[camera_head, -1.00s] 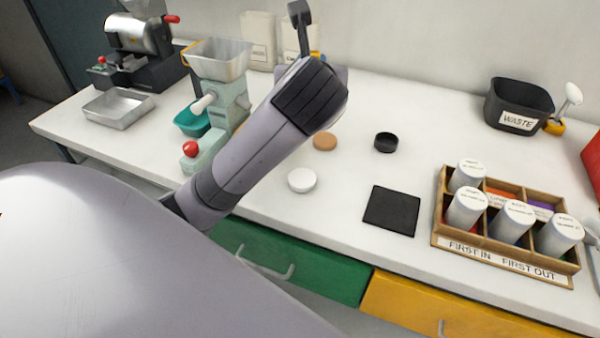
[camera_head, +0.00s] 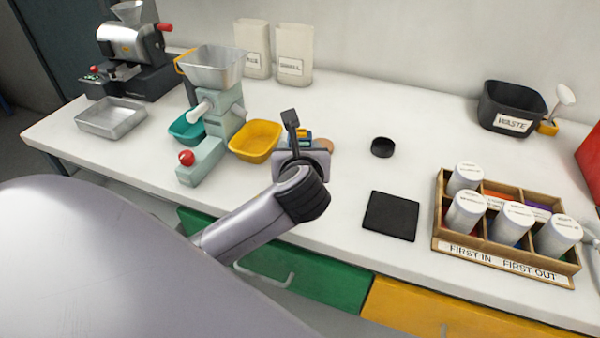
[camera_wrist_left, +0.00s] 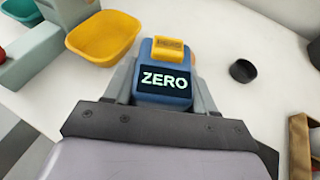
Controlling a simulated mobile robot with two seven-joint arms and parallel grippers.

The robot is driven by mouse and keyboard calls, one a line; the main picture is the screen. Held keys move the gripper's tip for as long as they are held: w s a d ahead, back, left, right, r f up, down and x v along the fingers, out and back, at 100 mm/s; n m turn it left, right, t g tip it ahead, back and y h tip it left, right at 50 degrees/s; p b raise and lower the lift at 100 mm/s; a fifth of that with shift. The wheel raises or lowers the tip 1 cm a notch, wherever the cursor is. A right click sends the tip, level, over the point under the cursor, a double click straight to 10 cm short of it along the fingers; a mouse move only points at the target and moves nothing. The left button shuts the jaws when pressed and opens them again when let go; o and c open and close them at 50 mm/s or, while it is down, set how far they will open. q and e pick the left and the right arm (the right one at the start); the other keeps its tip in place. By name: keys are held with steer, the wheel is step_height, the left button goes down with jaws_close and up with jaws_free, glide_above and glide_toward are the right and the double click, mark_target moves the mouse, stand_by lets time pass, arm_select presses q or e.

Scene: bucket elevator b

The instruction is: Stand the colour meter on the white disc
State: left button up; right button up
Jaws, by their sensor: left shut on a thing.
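The colour meter (camera_wrist_left: 166,75) is a blue block with a yellow top part and a dark display reading ZERO, seen in the left wrist view. In the head view only a small blue and yellow part (camera_head: 304,134) shows behind my left gripper (camera_head: 301,150). My left gripper, also seen in the left wrist view (camera_wrist_left: 163,92), is shut on the meter, one finger on each side. The white disc is hidden in both current views, behind my gripper and arm in the head view. Whether the meter touches anything below cannot be told. My right gripper is out of view.
A tan disc (camera_head: 326,145) shows partly behind the gripper, with a black round cup (camera_head: 382,147) to its right. A yellow bowl (camera_head: 255,141) stands left. A black mat (camera_head: 391,216) and a wooden rack (camera_head: 438,222) of white-capped containers lie right.

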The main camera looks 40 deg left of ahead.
arm_select(q)
step_height(320, 180, down, 6)
steer(key=shift+r+b, duration=0.1)
steer(key=shift+b, duration=0.35)
steer(key=o, duration=1.4)
steer(key=shift+c, duration=0.2)
steer(key=shift+s+d+r, duration=0.15)
steer(key=shift+s+d, duration=0.05)
steer(key=p+v, duration=0.1)
steer(key=v, duration=1)
steer(key=shift+s+d, duration=0.15)
